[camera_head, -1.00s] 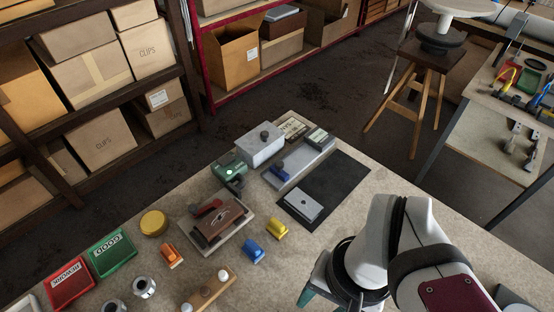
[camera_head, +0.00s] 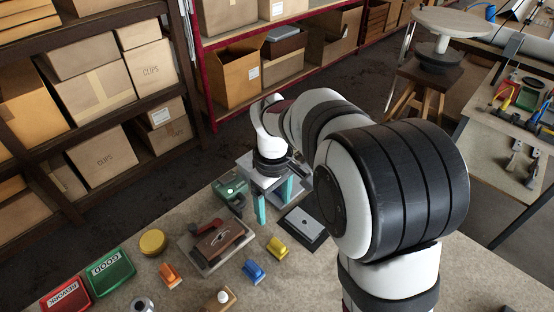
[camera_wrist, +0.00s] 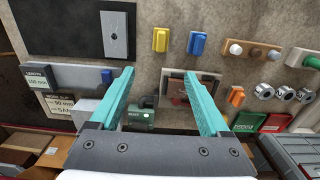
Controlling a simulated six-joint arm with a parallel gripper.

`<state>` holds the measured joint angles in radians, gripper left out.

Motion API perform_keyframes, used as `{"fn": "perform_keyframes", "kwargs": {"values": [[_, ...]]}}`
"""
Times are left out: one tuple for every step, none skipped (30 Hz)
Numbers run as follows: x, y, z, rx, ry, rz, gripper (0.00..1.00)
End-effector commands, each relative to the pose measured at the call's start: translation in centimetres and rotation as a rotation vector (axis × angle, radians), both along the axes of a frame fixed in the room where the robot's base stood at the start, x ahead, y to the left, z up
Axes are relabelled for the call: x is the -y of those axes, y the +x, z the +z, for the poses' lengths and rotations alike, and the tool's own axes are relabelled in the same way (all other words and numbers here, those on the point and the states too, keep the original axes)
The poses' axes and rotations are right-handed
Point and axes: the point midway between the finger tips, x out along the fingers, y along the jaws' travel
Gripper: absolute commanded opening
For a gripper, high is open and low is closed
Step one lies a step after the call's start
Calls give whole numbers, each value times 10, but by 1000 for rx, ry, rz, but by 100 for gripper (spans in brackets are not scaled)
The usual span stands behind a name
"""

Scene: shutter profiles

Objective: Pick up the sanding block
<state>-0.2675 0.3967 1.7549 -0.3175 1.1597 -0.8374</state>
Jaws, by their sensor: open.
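A brown block with a pale emblem, which looks like the sanding block (camera_head: 220,238), lies on a flat grey tray (camera_head: 207,268) beside a dark red piece. In the wrist view the dark red and brown parts (camera_wrist: 176,91) show between my fingers, partly covered by the right one. My gripper (camera_head: 273,200) is open and empty, with teal fingers pointing down. It hangs behind and to the right of the block in the head view, apart from it. It also fills the lower wrist view (camera_wrist: 165,76).
A green device (camera_head: 230,187) stands beside my gripper. A grey plate with a knob (camera_head: 304,224) lies on a dark mat. Yellow (camera_head: 277,248), blue (camera_head: 254,271) and orange (camera_head: 170,276) pieces surround the tray. Green (camera_head: 108,272) and red bins (camera_head: 68,292) stand at left.

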Motion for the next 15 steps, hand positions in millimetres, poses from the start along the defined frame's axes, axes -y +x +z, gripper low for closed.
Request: {"fn": "perform_keyframes", "kwargs": {"values": [[0, 1, -1, -1, -1, 4, 80], [0, 0, -2, -1, -1, 4, 80], [0, 0, -7, -3, -1, 3, 80], [0, 0, -12, -4, -1, 3, 80], [0, -1, -20, -6, -1, 2, 80], [1, -2, -31, -7, -1, 1, 80], [1, -1, -41, -7, -1, 1, 80], [1, -2, -50, -8, -1, 0, 80], [1, -2, -62, -7, -1, -1, 80], [1, -2, -70, -7, -1, 0, 80], [1, -2, -78, -7, -1, -1, 80], [1, -2, -86, -6, -1, -2, 80], [1, -2, -92, -5, -1, -1, 80], [1, -2, -97, -5, -1, -2, 80], [1, -2, -101, -3, 0, -2, 80]]}}
